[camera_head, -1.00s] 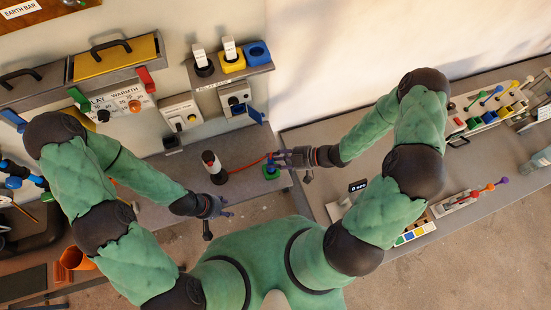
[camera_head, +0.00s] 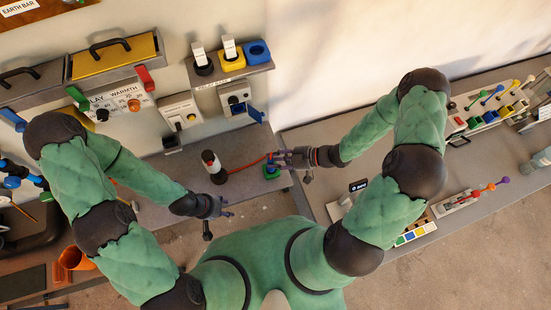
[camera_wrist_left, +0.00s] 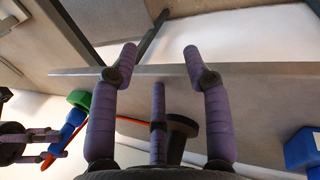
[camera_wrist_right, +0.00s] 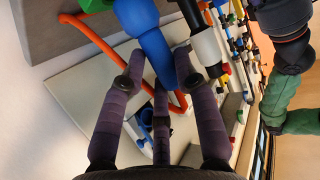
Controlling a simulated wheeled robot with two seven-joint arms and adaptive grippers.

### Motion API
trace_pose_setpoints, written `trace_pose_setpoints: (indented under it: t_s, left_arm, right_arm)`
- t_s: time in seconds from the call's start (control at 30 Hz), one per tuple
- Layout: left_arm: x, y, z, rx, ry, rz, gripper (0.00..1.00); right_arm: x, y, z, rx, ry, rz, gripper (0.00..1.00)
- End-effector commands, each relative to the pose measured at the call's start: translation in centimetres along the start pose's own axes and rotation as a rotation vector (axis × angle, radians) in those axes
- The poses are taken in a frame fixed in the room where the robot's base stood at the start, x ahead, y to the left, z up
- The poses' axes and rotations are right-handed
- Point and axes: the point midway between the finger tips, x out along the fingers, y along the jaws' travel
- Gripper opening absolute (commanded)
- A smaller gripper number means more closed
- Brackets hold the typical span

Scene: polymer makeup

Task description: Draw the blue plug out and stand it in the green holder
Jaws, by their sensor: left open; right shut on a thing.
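The blue plug (camera_wrist_right: 155,50) is gripped by my right gripper (camera_head: 277,156), which is shut on it. An orange-red cable (camera_head: 246,165) runs from the plug. The green holder (camera_head: 271,176) stands near the table's edge, just below the plug in the head view. In the left wrist view the plug (camera_wrist_left: 70,126) reaches the green holder (camera_wrist_left: 79,99), tilted in that picture. I cannot tell how deep the plug sits in it. The holder is mostly out of the right wrist view, at its top edge. My left gripper (camera_wrist_left: 160,65) is open and empty, left of the holder.
A dark post with a red and white top (camera_head: 213,165) stands on the table between my grippers. A wall shelf holds white-topped plugs in black and yellow holders, and an empty blue holder (camera_head: 257,50). A bench with coloured tools (camera_head: 488,112) lies right.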

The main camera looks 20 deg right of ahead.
Motion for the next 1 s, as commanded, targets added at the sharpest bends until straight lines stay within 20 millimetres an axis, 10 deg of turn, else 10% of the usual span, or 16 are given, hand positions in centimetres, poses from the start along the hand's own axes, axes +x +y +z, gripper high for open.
trace_pose_setpoints:
  t_s: [1.0]
  left_arm:
    - [2.0, -0.8, 0.1, -0.007, -0.004, -0.001, 0.49]
  right_arm:
    - [0.9, 0.0, 2.2, 0.0, -0.002, 0.001, 0.0]
